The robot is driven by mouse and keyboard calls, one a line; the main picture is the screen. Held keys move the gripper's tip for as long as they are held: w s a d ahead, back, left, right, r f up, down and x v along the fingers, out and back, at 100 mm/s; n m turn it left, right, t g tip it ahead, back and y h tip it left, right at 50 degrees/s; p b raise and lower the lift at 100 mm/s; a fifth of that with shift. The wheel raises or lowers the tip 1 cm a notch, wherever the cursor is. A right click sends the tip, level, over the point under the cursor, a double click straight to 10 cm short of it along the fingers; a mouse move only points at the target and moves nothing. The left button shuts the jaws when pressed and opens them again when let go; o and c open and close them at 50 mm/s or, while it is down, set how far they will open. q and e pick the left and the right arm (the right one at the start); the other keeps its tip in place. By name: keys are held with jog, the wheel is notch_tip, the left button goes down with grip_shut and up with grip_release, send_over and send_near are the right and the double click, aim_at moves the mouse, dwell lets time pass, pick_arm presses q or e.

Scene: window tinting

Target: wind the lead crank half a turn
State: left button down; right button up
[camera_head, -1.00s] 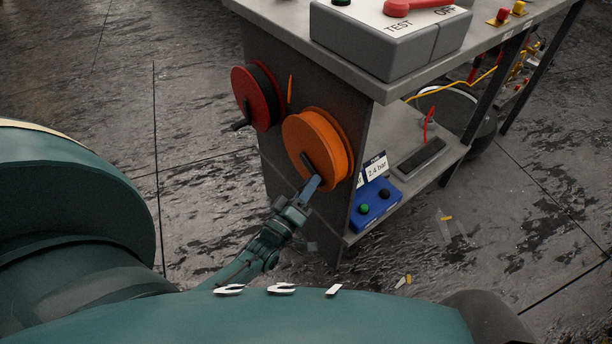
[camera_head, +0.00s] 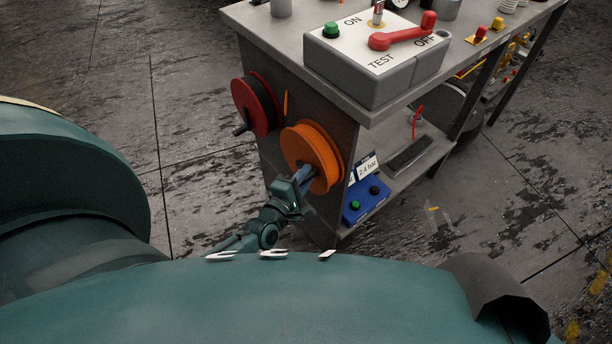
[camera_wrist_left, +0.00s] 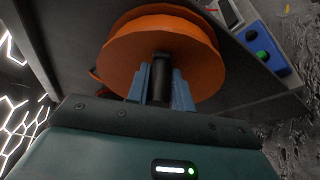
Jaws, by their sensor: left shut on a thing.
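An orange reel (camera_head: 308,150) is mounted on the end panel of the workbench. Its black crank handle (camera_wrist_left: 159,68) stands out from the face. In the left wrist view the blue fingers of my left gripper (camera_wrist_left: 159,84) lie on both sides of the handle, with the orange reel (camera_wrist_left: 125,62) right behind. In the head view the fingers and wrist hide most of the handle. My right gripper is not in view.
A red reel (camera_head: 250,108) with its own black handle (camera_head: 240,129) is left of the orange one. A grey switch box (camera_head: 365,75) with a red lever stands on the bench top (camera_head: 262,30). A blue box (camera_head: 368,200) is on the lower shelf. Floor to the left is clear.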

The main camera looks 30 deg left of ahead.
aim_at(302, 150)
pick_arm(q)
jog(key=shift+w+a+r+n+g+h+p, duration=0.15)
jog(key=shift+w+a+r+n+g+p, duration=0.15)
jog(key=shift+r+n, duration=0.3)
jog(key=shift+w+a+r+n+g+h+p, duration=0.1)
jog(key=shift+w+a+r+n+h+p, duration=0.1)
jog(key=shift+a+r+n, duration=0.3)
jog(key=shift+w+a+r+n+g+h, duration=0.25)
jog(key=shift+a+r+n+g+h, duration=0.25)
jog(key=shift+n, duration=0.5)
jog(key=shift+w+a+r+n+g+h+b, duration=0.2)
jog(key=shift+a+n, duration=0.2)
jog(key=shift+n, duration=0.15)
jog(key=shift+w+a+r+n+g+h+b, duration=0.15)
jog(key=shift+a+n+g+h, duration=0.1)
jog(key=shift+a+n, duration=0.25)
jog(key=shift+w+a+r+n+g+h+b, duration=0.1)
jog(key=shift+a+r+n+g+h+b, duration=0.1)
jog(key=shift+a+n, duration=0.25)
jog(key=shift+d, duration=0.1)
jog(key=shift+f, duration=0.1)
jog(key=c, duration=1.6)
grip_release()
jog(key=shift+o, duration=1.3)
jog(key=shift+f, duration=0.15)
jog(key=shift+o, duration=0.4)
jog(key=shift+s+d, duration=0.15)
